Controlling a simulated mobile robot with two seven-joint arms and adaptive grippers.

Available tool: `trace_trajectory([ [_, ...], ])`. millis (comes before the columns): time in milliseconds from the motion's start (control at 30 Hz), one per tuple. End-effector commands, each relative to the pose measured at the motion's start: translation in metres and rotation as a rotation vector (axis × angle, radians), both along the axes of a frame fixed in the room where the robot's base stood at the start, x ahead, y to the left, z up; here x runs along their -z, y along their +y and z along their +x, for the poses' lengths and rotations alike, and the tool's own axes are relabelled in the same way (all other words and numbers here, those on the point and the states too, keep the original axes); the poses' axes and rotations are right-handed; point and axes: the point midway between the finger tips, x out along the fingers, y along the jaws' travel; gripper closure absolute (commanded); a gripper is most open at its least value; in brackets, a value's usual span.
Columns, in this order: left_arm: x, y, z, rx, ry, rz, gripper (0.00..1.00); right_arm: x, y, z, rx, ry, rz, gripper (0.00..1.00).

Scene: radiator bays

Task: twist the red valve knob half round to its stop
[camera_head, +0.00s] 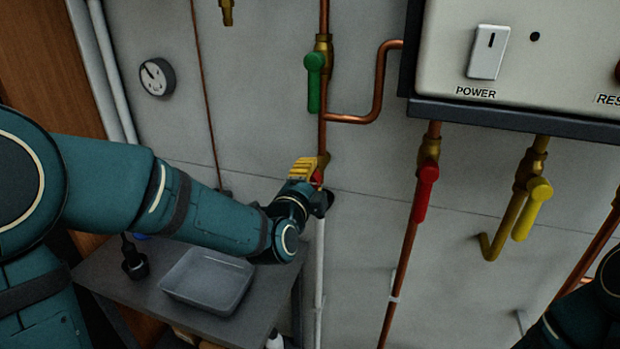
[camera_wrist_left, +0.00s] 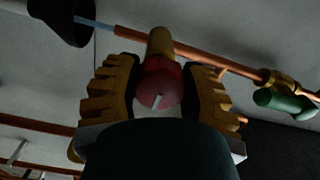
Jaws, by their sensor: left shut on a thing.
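The red valve knob (camera_head: 317,178) sits on a brass fitting of the vertical copper pipe, mostly hidden behind my left gripper (camera_head: 309,171) in the head view. In the left wrist view the round knob (camera_wrist_left: 160,82) faces me, with a short pale mark near its lower edge. The yellow ribbed fingers of my left gripper (camera_wrist_left: 160,95) stand on both sides of the knob, shut on it. My right gripper is out of view; only part of my right arm shows at the lower right.
A green-handled valve (camera_head: 314,82) is above the knob on the same pipe. A red lever valve (camera_head: 425,190) and a yellow one (camera_head: 532,205) hang below the control box (camera_head: 540,50). A grey tray (camera_head: 207,280) rests on a side table (camera_head: 255,325).

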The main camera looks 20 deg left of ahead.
Motion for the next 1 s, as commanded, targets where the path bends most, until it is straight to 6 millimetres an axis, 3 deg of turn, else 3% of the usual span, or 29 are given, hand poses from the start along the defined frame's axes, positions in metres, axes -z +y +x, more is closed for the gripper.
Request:
trace_trajectory([
  [133, -0.002, 0.0, 0.001, -0.001, -0.006, -0.001, 0.93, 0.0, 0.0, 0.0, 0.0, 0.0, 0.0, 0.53],
  [167, -0.002, 0.0, 0.001, -0.001, -0.006, -0.001, 0.51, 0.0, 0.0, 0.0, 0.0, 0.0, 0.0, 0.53],
  [233, -0.002, 0.0, 0.001, -0.001, -0.005, -0.002, 0.27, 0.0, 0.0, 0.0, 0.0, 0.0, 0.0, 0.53],
  [267, -0.002, 0.0, 0.001, -0.001, -0.005, -0.002, 0.23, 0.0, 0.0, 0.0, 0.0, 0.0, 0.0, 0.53],
  [633, -0.001, 0.0, -0.004, 0.0, -0.001, -0.002, 0.23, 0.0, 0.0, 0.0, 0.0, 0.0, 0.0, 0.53],
  [1000, -0.002, 0.002, -0.059, 0.001, -0.003, -0.002, 0.23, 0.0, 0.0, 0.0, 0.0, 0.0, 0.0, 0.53],
])
